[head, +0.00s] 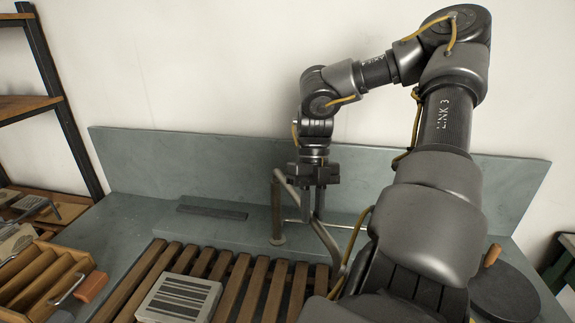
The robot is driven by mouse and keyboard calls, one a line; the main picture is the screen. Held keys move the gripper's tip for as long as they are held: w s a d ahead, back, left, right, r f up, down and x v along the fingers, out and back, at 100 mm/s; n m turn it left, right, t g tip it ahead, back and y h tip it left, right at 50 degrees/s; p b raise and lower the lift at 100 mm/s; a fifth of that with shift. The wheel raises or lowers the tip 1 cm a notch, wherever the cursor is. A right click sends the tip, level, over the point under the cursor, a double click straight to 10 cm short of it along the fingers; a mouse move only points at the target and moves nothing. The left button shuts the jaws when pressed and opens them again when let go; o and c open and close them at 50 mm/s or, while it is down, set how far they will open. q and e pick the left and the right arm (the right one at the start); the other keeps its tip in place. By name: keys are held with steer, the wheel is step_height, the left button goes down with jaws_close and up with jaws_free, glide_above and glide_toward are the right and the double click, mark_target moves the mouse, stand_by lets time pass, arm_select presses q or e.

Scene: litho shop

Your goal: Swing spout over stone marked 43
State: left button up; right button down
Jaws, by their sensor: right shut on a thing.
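A grey metal spout (329,240) rises from an upright post (277,210) at the back of the slatted wooden rack (257,290) and slopes down to the right. My right gripper (318,212) points down and is shut on the spout. The spout's lower end is partly hidden behind my right arm. A pale stone (180,298) with dark stripes lies on the rack at the front left, apart from the spout and to its left. I cannot read a number on it. My left gripper is not in view.
A wooden compartment tray (45,275) stands at the left. A dark flat bar (212,212) lies behind the rack. A black round disc (505,292) with a wooden handle (492,255) is at the right. A grey backsplash (150,165) closes the rear. Slats between stone and spout are clear.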

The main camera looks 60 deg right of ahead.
steer(key=shift+s+d+n+g+p, duration=0.15)
steer(key=shift+s+d+n+p, duration=0.25)
steer(key=shift+d, duration=0.3)
steer(key=shift+s+d+n+g+p, duration=0.15)
steer(key=shift+s+d+n+p, duration=0.25)
steer(key=shift+d, duration=0.25)
steer(key=c, duration=1.3)
jaws_free()
steer(key=v, duration=1)
steer(key=shift+r+b, duration=0.4)
steer(key=shift+b, duration=0.05)
steer(key=shift+w, duration=0.1)
